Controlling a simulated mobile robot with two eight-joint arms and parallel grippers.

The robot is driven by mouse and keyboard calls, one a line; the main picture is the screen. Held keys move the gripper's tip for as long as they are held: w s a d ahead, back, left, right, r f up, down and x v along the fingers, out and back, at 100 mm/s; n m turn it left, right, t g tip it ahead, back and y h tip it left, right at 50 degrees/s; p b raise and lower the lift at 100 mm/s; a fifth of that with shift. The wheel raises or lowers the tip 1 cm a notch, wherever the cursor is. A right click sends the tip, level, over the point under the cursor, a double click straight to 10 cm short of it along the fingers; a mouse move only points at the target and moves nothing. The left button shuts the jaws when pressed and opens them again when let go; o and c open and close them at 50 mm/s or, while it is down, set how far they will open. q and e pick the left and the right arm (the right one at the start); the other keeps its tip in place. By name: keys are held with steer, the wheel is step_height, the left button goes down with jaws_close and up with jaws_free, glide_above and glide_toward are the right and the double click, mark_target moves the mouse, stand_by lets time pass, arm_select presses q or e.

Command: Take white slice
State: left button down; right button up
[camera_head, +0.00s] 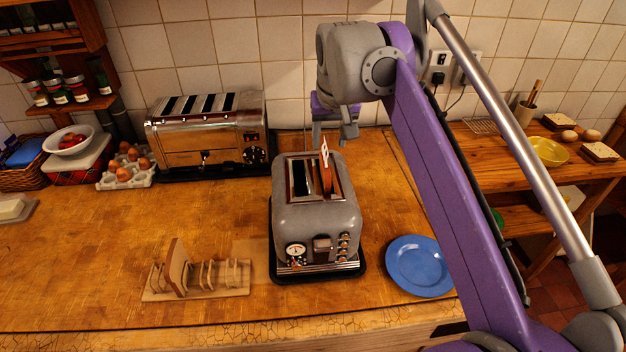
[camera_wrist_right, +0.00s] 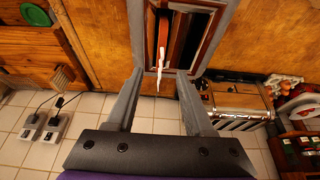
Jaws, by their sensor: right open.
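A slice with a white edge and a brown-red face (camera_head: 326,170) stands upright in the right slot of the grey two-slot toaster (camera_head: 315,220), its top sticking out. In the right wrist view its thin white edge (camera_wrist_right: 162,38) shows over the toaster slots. My right gripper (camera_head: 336,135) is open just behind and above the toaster. In the right wrist view its two fingers (camera_wrist_right: 161,78) point toward the toaster with the slice's line between them, and nothing is held. My left gripper is not in view.
A wooden rack (camera_head: 215,291) holding one bread slice (camera_head: 177,266) stands left of the toaster. A blue plate (camera_head: 419,266) lies to its right. A chrome toaster (camera_head: 205,145) and egg tray (camera_head: 127,178) stand behind left.

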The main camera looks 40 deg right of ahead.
mark_target(325, 162)
steer(key=x, duration=0.9)
steer(key=shift+w+a, duration=0.1)
jaws_close()
stand_by(1.2)
